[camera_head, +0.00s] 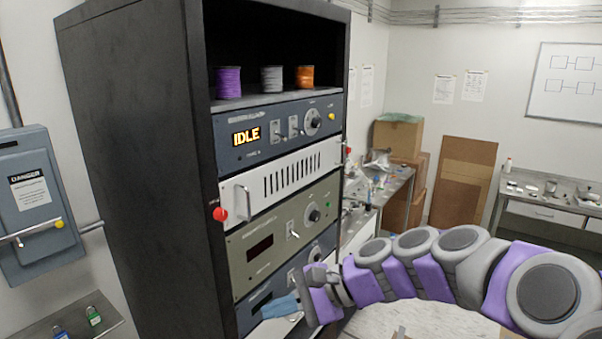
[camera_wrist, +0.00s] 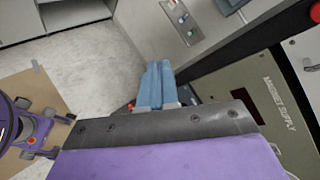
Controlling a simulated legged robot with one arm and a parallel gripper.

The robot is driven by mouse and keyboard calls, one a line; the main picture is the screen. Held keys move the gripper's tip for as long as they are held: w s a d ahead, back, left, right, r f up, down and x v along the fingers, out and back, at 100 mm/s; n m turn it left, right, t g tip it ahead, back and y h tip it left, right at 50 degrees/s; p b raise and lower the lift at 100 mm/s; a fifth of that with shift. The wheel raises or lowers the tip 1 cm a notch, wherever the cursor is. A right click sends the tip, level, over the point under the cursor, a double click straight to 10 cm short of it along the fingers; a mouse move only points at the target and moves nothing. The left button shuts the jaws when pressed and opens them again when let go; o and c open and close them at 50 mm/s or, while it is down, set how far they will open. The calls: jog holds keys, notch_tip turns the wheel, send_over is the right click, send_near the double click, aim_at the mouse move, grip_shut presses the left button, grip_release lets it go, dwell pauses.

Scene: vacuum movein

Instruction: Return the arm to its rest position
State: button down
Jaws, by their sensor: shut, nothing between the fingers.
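My gripper (camera_head: 279,307) is at the left end of my purple and grey arm, low in front of the equipment rack (camera_head: 140,140). Its blue fingers are together with nothing between them. In the wrist view the shut fingers (camera_wrist: 154,84) point up the picture, beside the olive panel marked "MAGNET SUPPLY" (camera_wrist: 270,110). In the head view the arm stretches across the lower right. I cannot tell whether the fingertips touch the rack.
The rack holds a blue unit reading "IDLE" (camera_head: 246,135) and three spools on a shelf. A grey wall box (camera_head: 38,200) is at left. Cardboard boxes (camera_head: 398,138), a cluttered bench (camera_head: 392,185) and a right-hand table (camera_head: 545,207) stand behind. Bare floor (camera_wrist: 95,65) shows in the wrist view.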

jog(key=s+d+f+n+g+h+b, duration=0.1)
jog(key=s+d+f+n+h+b, duration=0.25)
jog(key=s+f, duration=0.45)
jog(key=s+d+f+n+g+h+b, duration=0.1)
jog(key=s+d+f+n+h+b, duration=0.2)
jog(key=s+f, duration=0.5)
jog(key=s+d+f+n+h+b, duration=0.3)
jog(key=s+d+f+h, duration=0.3)
jog(key=s+d+f, duration=0.3)
jog(key=shift+s+d+b, duration=0.8)
jog(key=shift+s+d, duration=0.1)
jog(key=shift+d, duration=0.3)
jog(key=shift+a, duration=0.2)
jog(key=c, duration=1.9)
grip_release()
